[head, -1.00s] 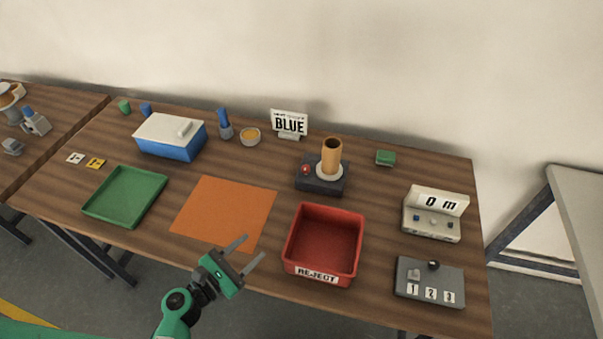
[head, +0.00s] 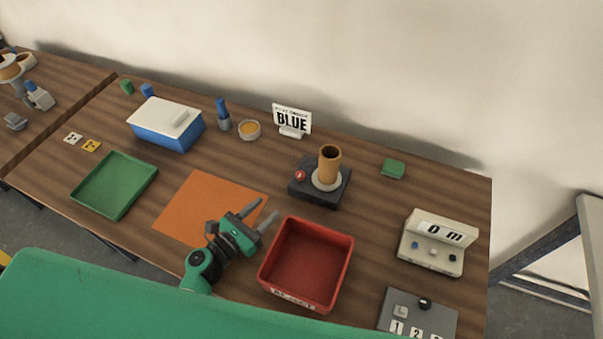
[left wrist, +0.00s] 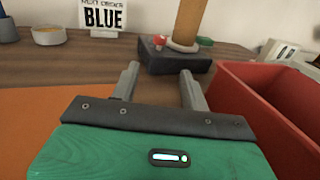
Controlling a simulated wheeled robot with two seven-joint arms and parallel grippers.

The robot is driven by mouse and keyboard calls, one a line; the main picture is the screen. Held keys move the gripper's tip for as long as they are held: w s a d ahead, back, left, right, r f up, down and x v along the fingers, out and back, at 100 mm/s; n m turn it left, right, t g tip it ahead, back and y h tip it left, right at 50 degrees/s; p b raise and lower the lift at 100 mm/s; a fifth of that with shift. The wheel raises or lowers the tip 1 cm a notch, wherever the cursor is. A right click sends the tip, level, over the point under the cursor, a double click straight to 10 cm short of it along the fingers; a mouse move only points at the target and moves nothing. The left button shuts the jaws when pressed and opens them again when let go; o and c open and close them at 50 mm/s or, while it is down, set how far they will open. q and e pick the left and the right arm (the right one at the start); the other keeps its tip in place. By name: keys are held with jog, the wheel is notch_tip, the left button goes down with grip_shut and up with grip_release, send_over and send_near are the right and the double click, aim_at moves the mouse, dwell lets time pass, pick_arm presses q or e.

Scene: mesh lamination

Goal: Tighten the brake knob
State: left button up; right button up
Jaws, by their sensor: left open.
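A red knob (head: 300,175) sits at the left of a dark base block (head: 322,197), beside an upright brown tube (head: 329,163) on a pale round collar. In the left wrist view the red knob (left wrist: 160,41) shows ahead, near the left edge of the dark block (left wrist: 180,62). My left gripper (head: 267,211) is open and empty, its fingers pointing toward the block. It is over the right part of the orange mat, left of the red bin and apart from the knob. My right gripper is not in view.
The red reject bin (head: 347,262) stands close to the right of my left gripper. The orange mat (head: 190,205) lies flat. A sign reading BLUE (head: 292,120) stands behind the block. A display box (head: 437,257) and a grey numbered panel (head: 440,313) are at right.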

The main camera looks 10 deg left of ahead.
pick_arm(q)
jog(key=shift+w+d+r, duration=0.15)
jog(key=shift+w+r, duration=0.1)
jog(key=shift+w, duration=0.05)
jog(key=p, duration=0.2)
send_near(297, 179)
jog(key=shift+w+d+r, duration=0.45)
jog(key=shift+w+r, duration=0.05)
jog(key=shift+w, duration=0.1)
jog(key=p+x, duration=0.1)
jog(key=x, duration=0.5)
jog(key=shift+w+f+p, duration=0.2)
jog(key=shift+p, duration=0.2)
jog(key=shift+w+d, duration=0.25)
jog(key=shift+w, duration=0.1)
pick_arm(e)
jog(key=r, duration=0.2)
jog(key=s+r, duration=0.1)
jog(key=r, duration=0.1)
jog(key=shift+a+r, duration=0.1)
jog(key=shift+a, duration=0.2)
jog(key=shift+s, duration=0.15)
pick_arm(q)
jog(key=shift+f, duration=0.1)
jog(key=c, duration=1)
